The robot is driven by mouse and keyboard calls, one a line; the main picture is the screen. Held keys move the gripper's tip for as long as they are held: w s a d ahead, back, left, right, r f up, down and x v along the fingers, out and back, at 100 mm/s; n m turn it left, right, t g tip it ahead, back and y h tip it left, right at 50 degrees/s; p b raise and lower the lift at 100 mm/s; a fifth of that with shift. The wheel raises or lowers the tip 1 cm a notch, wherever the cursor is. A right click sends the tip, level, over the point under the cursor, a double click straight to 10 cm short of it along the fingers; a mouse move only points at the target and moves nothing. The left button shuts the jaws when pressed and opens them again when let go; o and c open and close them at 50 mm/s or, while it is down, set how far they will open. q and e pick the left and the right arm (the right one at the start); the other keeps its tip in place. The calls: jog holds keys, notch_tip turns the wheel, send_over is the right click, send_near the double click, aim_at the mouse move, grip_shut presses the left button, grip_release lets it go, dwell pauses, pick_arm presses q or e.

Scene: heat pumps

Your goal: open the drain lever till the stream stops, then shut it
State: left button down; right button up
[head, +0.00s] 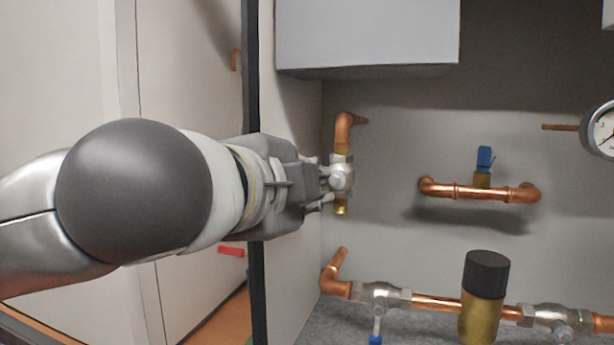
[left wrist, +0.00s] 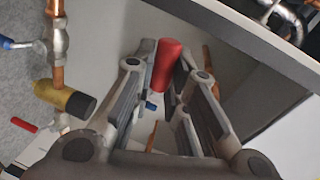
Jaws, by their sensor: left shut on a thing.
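The drain valve (head: 341,176) is a silvery body under a copper elbow, with a short brass outlet (head: 341,207) pointing down. I can make out no stream below the outlet. My left gripper (head: 322,187) reaches the valve from the left and covers its lever in the head view. In the left wrist view a red lever grip (left wrist: 168,65) stands between the fingers of my left gripper (left wrist: 162,80), which is shut on it. The lever's exact angle is hard to tell. My right gripper is in neither view.
A copper pipe with a blue-handled valve (head: 484,160) is to the right, with a pressure gauge (head: 602,130) beyond. Below runs a pipe with a black-capped brass part (head: 485,290). A grey box (head: 366,32) hangs above. A dark upright edge (head: 251,60) stands behind my left arm.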

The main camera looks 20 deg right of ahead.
pick_arm(q)
jog(key=shift+r+m+p, duration=0.25)
jog(key=shift+m+p, duration=0.15)
jog(key=shift+m, duration=0.4)
jog(key=shift+y, duration=0.3)
jog(key=c, duration=1.4)
grip_release()
jog(key=shift+c, duration=0.2)
jog(key=v, duration=1.2)
jog(key=shift+f, duration=0.15)
